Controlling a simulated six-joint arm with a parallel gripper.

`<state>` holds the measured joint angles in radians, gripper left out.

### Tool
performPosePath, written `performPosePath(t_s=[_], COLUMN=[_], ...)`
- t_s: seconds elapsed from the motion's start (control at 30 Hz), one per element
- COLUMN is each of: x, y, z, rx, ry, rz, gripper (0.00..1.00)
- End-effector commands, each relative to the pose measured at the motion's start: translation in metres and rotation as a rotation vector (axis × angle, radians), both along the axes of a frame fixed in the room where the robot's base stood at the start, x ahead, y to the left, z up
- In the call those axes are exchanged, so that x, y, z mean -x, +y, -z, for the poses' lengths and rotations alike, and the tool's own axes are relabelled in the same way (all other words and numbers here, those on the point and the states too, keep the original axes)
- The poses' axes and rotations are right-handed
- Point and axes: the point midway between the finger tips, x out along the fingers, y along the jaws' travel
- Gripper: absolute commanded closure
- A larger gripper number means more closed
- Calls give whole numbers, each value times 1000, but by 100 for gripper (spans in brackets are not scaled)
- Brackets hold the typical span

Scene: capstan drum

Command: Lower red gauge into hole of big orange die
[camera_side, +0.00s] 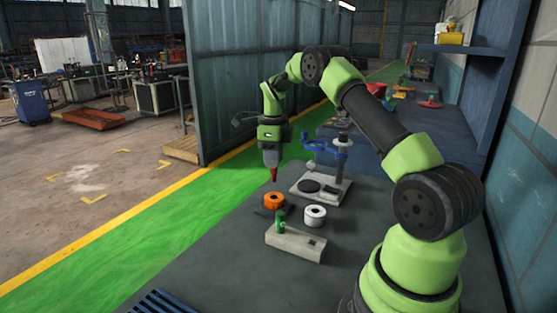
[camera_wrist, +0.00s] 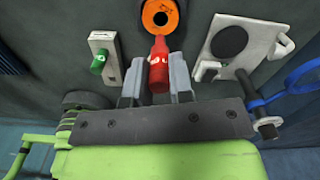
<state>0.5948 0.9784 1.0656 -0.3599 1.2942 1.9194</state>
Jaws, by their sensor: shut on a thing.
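My gripper (camera_side: 271,166) is shut on the red gauge (camera_wrist: 159,68), which sits between its two fingers in the wrist view. In the side view the red gauge (camera_side: 273,175) hangs below the fingers, pointing down. The big orange die (camera_side: 274,200) lies on the grey table, below the gauge in the side picture. In the wrist view the orange die (camera_wrist: 149,24) is at the top edge, partly cut off, with its dark hole showing beyond the gauge tip. The gauge appears apart from the die; the exact height between them is hard to tell.
A pale block (camera_side: 296,245) with a green gauge (camera_side: 281,222) in it stands in front of the die. A light plate (camera_side: 328,194) with a black disc and a blue-handled post (camera_side: 341,160) stands behind right.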

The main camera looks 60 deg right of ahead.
Motion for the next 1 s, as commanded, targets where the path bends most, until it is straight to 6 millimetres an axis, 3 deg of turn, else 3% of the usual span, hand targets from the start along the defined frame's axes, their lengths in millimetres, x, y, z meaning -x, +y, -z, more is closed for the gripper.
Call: performPosePath(t_s=[0.7,1.0], x=[0,0], y=[0,0], z=[44,55], rx=[0,0], ry=[1,-1], rz=[-1,0], gripper=[100,100])
